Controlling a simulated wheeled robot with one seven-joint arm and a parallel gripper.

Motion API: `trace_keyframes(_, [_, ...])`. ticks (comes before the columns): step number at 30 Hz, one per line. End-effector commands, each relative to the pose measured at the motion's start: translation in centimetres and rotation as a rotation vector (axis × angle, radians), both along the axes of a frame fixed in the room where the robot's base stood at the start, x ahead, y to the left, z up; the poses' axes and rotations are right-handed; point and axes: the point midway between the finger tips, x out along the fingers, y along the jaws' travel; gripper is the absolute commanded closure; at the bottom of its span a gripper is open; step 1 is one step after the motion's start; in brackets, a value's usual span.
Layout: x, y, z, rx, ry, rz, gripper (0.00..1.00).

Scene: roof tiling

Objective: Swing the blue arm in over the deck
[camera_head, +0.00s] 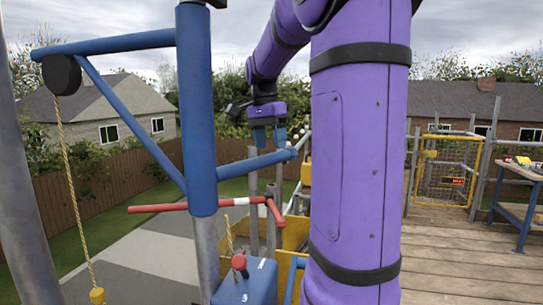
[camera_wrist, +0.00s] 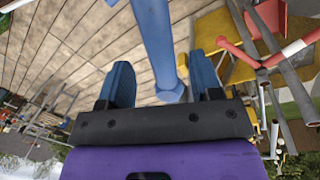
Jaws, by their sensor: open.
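The blue arm (camera_head: 115,43) is a jib on an upright blue post (camera_head: 197,110). It points left, out over the paved ground, with a black pulley wheel (camera_head: 62,75) at its end. A yellow rope (camera_head: 75,200) hangs from the wheel. A blue handle bar (camera_head: 250,165) sticks out from the post to the right and ends in a knob. My gripper (camera_head: 268,143) points down, open, just above the handle near its knob end. In the wrist view, the handle (camera_wrist: 155,40) passes between the two spread fingers; whether they are level with it, I cannot tell.
A red-and-white bar (camera_head: 195,205) crosses below the handle. A blue box with a red knob (camera_head: 248,283) stands at the post's foot. The wooden deck (camera_head: 450,260) is clear at right, with a yellow gate (camera_head: 474,172) and a workbench (camera_head: 520,172) behind.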

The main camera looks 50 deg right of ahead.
Motion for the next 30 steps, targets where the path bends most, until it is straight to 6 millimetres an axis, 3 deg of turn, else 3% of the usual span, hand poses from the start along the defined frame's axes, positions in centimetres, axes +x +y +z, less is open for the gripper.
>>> trace_keyframes(7, [-0.5, 0.0, -3.1, 0.001, 0.001, 0.000, 0.41])
trace_keyframes(19, [-0.6, 0.0, -3.8, 0.000, -0.001, 0.000, 0.41])
trace_keyframes(20, [-0.6, 0.0, -3.8, 0.000, -0.001, 0.000, 0.43])
trace_keyframes(27, [-0.6, 0.0, -3.8, 0.000, -0.001, 0.000, 0.98])
trace_keyframes(30, [-0.6, 0.0, -3.8, 0.000, -0.001, 0.000, 1.00])
